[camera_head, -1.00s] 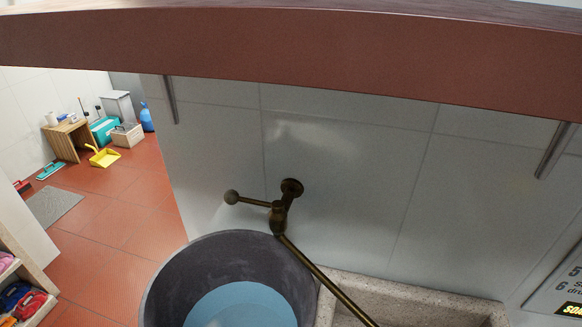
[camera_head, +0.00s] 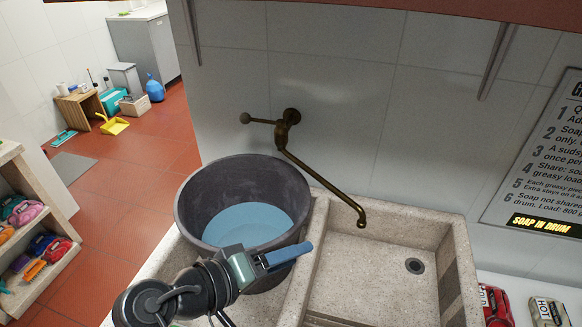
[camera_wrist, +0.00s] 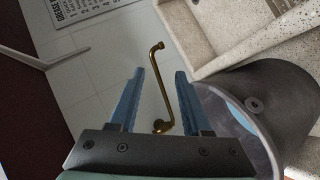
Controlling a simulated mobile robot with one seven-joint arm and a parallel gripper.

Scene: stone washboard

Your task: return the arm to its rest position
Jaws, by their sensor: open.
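My gripper (camera_head: 288,256) is in front of the grey bucket's near rim in the head view, pointing right. In the wrist view its two blue fingers (camera_wrist: 158,88) are spread apart with nothing between them in their grasp; the brass tap (camera_wrist: 158,90) shows beyond the gap. The grey bucket (camera_head: 188,205) holds blue water (camera_head: 245,222) and stands on the left part of the stone washboard sink (camera_head: 390,218). The brass tap (camera_head: 315,175) comes from the tiled wall, its spout hanging over the sink's right basin. My forearm hides part of the sink's front left.
A shelf (camera_head: 450,8) runs along the top of the wall on metal brackets. A sign (camera_head: 540,150) hangs at the right above a red package (camera_head: 497,305). A shelf unit (camera_head: 25,215) with colourful brushes stands at the left. Red floor (camera_head: 130,180) lies open behind it.

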